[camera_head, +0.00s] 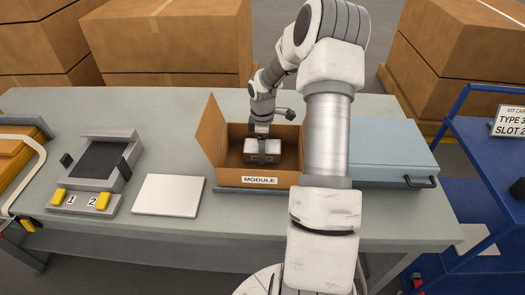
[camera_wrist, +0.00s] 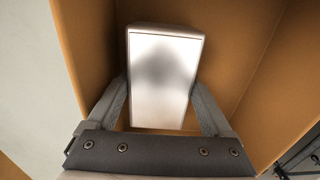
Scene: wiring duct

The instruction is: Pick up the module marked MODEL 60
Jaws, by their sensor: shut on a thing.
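A light grey block-shaped module (camera_head: 262,150) is in an open cardboard box labelled MODULE (camera_head: 256,180). My gripper (camera_head: 262,140) reaches down into the box from above and is shut on the module. In the wrist view the module (camera_wrist: 162,80) sits between the two fingers of my gripper (camera_wrist: 160,105), one finger against each long side. The face towards the wrist camera looks plain, and no MODEL 60 marking can be read. Whether the module touches the box floor cannot be told.
Left of the box lie a white plate (camera_head: 168,195) and a grey fixture (camera_head: 98,165) with yellow parts marked 1 and 2. A blue-grey case (camera_head: 388,150) lies to the right. A blue cart (camera_head: 480,150) stands at the far right. The box walls closely surround my gripper.

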